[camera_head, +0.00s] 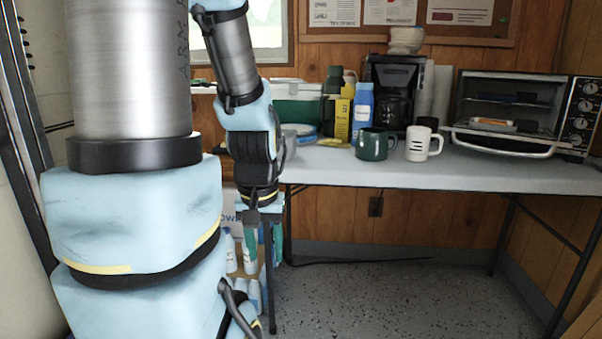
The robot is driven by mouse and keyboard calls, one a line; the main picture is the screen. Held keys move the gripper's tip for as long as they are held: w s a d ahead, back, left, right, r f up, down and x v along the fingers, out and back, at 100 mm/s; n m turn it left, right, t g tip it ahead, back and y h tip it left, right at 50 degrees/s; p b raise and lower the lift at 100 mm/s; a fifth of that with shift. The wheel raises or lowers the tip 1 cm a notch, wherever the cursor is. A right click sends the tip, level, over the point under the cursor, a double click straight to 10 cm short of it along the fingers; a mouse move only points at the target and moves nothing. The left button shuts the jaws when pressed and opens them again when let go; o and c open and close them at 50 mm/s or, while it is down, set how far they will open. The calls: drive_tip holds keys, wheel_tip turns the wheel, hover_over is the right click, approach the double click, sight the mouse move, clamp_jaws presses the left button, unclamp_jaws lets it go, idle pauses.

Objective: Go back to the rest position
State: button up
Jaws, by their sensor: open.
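My arm comes down at the left of the head view. My gripper (263,240) points downward in front of the table's left end, below the level of the tabletop. Its jaws are apart, and I see nothing held between them. The fingertips are small and hard to separate from the bottles behind them. The table (480,177) stands behind and to the right of my gripper, and I see no contact between them.
On the table are a green mug (372,146), a white mug (418,146), a blue bottle (362,112), a coffee maker (395,85) and a toaster oven (510,110) with its door down. Bottles (230,250) stand low behind my gripper. The floor (400,295) at right is clear.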

wheel_tip(320, 180, up, 27)
drive_tip(key=p, duration=2.5)
drive_tip(key=shift+w+f, duration=0.15)
drive_tip(key=shift+w, duration=0.05)
drive_tip(key=shift+d, duration=0.15)
